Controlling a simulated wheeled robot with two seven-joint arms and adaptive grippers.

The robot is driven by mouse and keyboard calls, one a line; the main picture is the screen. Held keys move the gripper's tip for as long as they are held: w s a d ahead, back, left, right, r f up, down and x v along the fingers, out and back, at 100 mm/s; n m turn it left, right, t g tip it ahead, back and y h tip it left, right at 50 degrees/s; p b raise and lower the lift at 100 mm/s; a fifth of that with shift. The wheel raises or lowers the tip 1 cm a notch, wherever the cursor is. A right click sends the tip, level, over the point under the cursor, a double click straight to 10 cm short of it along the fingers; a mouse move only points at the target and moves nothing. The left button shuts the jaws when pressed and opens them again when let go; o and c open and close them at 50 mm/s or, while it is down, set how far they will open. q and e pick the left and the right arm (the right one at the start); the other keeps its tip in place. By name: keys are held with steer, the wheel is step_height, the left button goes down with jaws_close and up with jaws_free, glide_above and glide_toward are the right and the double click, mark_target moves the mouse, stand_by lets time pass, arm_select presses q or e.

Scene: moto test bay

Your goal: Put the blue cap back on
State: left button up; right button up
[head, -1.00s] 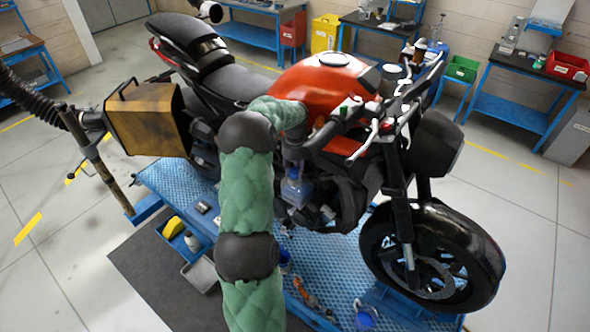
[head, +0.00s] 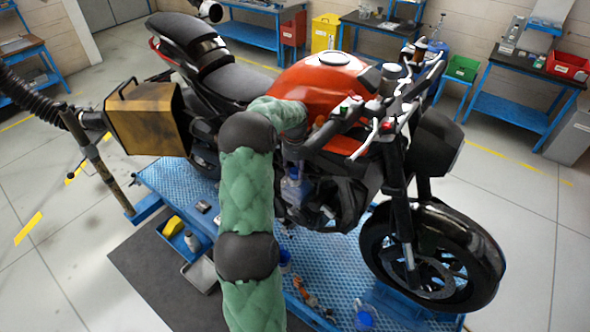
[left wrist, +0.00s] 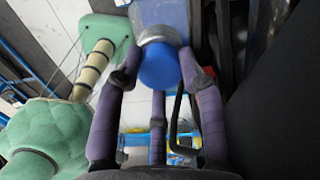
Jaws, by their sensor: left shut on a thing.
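My left gripper (head: 292,172) reaches down beside the motorcycle's engine, below the handlebar. In the left wrist view its purple fingers (left wrist: 158,75) are closed around the round blue cap (left wrist: 158,66). A grey ring (left wrist: 160,35) lies right behind the cap, with a pale translucent container (left wrist: 160,12) beyond it. In the head view this translucent container (head: 296,192) shows just under the gripper. I cannot tell whether the cap is seated on the container's neck or only close to it. My right gripper is not in view.
The orange-tanked motorcycle (head: 325,90) stands on a blue platform (head: 335,262). A clear blue item (head: 364,316) and an orange-handled tool (head: 303,292) lie at its front. A grey tray (head: 200,275) and yellow item (head: 172,226) are to the left. The dark mat (head: 150,270) is mostly clear.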

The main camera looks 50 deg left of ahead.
arm_select(q)
steer(key=shift+f, duration=0.1)
steer(key=o, duration=1.6)
